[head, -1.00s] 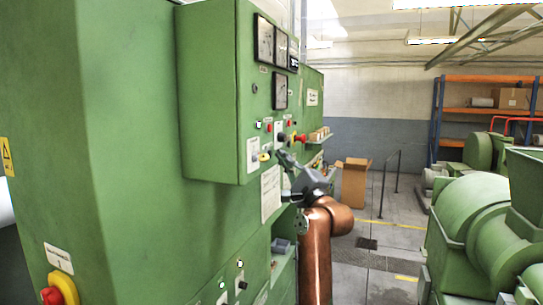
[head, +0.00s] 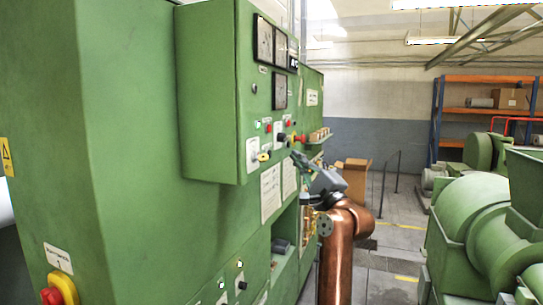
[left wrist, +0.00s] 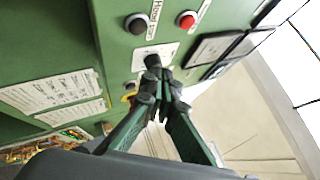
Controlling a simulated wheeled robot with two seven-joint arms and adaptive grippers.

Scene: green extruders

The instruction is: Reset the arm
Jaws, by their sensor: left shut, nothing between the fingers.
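My left gripper (head: 299,160) is in front of the green control cabinet (head: 211,95), just below its row of knobs and buttons. The copper-coloured arm below it is mine. In the left wrist view the gripper (left wrist: 163,75) is shut, its fingertips together with nothing between them. A black knob (left wrist: 137,23) and a red button (left wrist: 186,19) show on the panel beyond the fingertips. I cannot tell whether the fingers touch the panel. My right gripper is not in view.
Green extruder machines (head: 490,225) stand on the right. A cardboard box (head: 355,180) stands on the floor behind my arm. An orange and blue shelf (head: 437,110) is at the back. Grey floor lies open between the cabinet and the extruders.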

